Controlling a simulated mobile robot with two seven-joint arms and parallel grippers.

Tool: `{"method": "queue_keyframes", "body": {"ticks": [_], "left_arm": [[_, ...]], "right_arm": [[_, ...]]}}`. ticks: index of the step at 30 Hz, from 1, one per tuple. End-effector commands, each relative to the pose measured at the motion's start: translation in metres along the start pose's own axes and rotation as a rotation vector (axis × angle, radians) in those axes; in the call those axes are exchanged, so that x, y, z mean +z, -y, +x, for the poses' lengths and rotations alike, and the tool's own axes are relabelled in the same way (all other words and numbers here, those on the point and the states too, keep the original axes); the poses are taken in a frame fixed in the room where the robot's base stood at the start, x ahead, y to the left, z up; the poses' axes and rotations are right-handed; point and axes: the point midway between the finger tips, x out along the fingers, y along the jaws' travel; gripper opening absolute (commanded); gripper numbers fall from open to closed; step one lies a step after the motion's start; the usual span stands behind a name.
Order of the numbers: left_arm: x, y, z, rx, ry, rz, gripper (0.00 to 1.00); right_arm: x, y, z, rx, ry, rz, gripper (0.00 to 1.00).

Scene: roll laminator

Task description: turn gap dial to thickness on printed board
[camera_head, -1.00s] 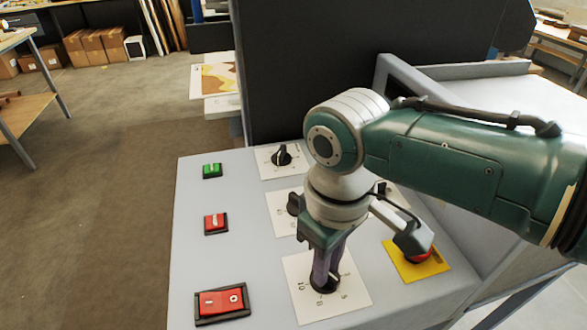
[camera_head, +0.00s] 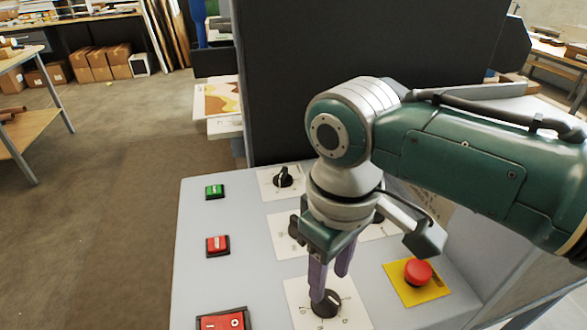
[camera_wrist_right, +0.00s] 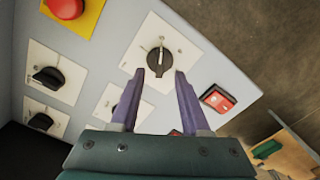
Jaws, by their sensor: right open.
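A black dial (camera_head: 326,304) with a white numbered plate sits at the front of the grey control panel; I take it as the gap dial. My right gripper (camera_head: 330,284) is open just above it, with one finger overlapping its edge in the head view. In the right wrist view the dial (camera_wrist_right: 157,72) shows between and beyond the open fingertips (camera_wrist_right: 160,75); its white pointer line points to the top of the picture. The plate's numbers are too small to read surely. A board with a yellow and brown print (camera_head: 221,101) lies behind the panel; I read no thickness on it. My left gripper is out of view.
A red emergency button (camera_head: 418,271) on a yellow plate is right of the dial. A green button (camera_head: 215,191), a red button (camera_head: 217,245) and a red rocker switch (camera_head: 222,321) line the left. Another dial (camera_head: 283,178) is at the back; more are partly behind my arm.

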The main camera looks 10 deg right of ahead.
Motion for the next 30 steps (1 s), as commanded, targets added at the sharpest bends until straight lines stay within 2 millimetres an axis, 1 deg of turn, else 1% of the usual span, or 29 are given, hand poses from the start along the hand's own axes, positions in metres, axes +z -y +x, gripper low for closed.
{"method": "queue_keyframes", "body": {"ticks": [1,6,9,12,20,23,26,29,30], "left_arm": [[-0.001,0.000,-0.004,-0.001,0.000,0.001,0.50],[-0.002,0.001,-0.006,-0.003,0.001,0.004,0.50],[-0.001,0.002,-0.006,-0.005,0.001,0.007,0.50],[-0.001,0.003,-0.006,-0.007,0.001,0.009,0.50],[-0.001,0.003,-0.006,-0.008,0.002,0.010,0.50],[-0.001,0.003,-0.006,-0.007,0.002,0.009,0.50],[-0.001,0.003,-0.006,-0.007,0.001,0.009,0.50],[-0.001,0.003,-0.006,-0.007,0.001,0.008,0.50],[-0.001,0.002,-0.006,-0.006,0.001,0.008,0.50]], "right_arm": [[-0.001,-0.001,-0.014,0.001,-0.004,-0.001,0.46],[-0.001,0.000,-0.043,0.001,-0.004,-0.001,0.46],[0.000,-0.001,-0.054,0.001,-0.001,0.000,0.46],[0.000,0.000,-0.059,0.001,-0.001,0.001,0.46],[0.000,0.000,-0.060,0.000,0.001,0.001,0.46],[0.002,0.004,-0.058,-0.007,-0.004,-0.002,0.46],[0.009,0.018,-0.050,-0.036,-0.033,-0.007,0.46],[0.025,0.041,-0.041,-0.082,-0.092,0.006,0.46],[0.033,0.049,-0.038,-0.098,-0.122,0.023,0.46]]}}
